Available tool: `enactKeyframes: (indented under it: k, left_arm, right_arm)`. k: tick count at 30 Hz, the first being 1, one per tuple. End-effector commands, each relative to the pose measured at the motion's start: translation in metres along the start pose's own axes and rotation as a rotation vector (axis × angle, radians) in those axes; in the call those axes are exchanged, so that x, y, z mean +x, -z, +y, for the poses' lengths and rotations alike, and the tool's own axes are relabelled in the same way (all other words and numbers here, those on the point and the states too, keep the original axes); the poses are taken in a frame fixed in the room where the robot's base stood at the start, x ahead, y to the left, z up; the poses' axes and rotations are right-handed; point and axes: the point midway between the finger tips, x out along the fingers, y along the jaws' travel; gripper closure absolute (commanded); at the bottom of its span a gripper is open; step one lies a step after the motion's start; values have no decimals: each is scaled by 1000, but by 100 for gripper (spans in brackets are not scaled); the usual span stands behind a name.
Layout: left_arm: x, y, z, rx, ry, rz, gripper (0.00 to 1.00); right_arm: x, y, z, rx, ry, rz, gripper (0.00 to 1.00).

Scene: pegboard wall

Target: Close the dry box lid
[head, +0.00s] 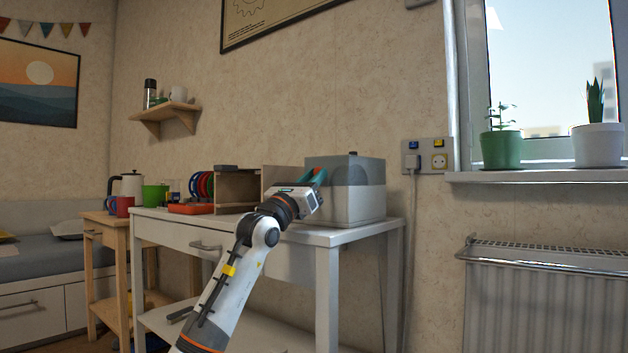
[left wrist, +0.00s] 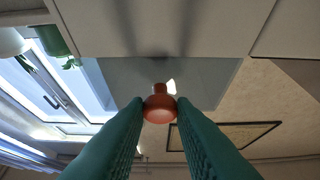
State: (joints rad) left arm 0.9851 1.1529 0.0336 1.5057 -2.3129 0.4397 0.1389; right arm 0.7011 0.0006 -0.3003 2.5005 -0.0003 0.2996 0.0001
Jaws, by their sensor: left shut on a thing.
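The dry box (head: 360,206) stands at the right end of the white table, with a pale lower body and a grey upper part (head: 368,171). My left gripper (head: 319,175) is at the box's left front side, its teal fingers overlapping the grey part in the head view. In the left wrist view my left gripper (left wrist: 158,112) is shut on a red-brown knob (left wrist: 159,103). Behind the knob is a grey panel (left wrist: 215,82) bordered by a pale surface. I cannot tell how far the lid is from fully shut. My right gripper is not in view.
The white table (head: 310,236) also holds a wooden holder (head: 237,190), coloured spools (head: 201,186) and an orange tray (head: 190,208) left of my arm. A wall socket panel (head: 427,156) and a radiator (head: 550,290) are to the right. Space above the box is clear.

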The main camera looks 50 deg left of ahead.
Motion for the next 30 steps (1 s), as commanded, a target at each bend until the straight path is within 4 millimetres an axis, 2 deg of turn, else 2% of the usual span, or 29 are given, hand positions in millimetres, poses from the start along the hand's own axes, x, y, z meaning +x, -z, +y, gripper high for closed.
enactKeyframes:
  k: [4,5,9,20,23,30]
  left_arm:
    - [0,-5,3,0,-6,-9,100]
    - [0,-5,3,0,-6,-10,76]
    - [0,-4,3,-1,-5,-9,55]
    - [-4,-4,2,1,-3,-7,55]
    - [-13,-5,2,2,-4,-8,55]
    - [-50,-7,2,2,-4,-9,55]
  right_arm:
    - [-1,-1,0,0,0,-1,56]
    - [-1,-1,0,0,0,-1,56]
    - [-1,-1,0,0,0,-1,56]
    - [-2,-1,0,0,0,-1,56]
    - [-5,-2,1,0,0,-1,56]
    - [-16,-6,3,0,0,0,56]
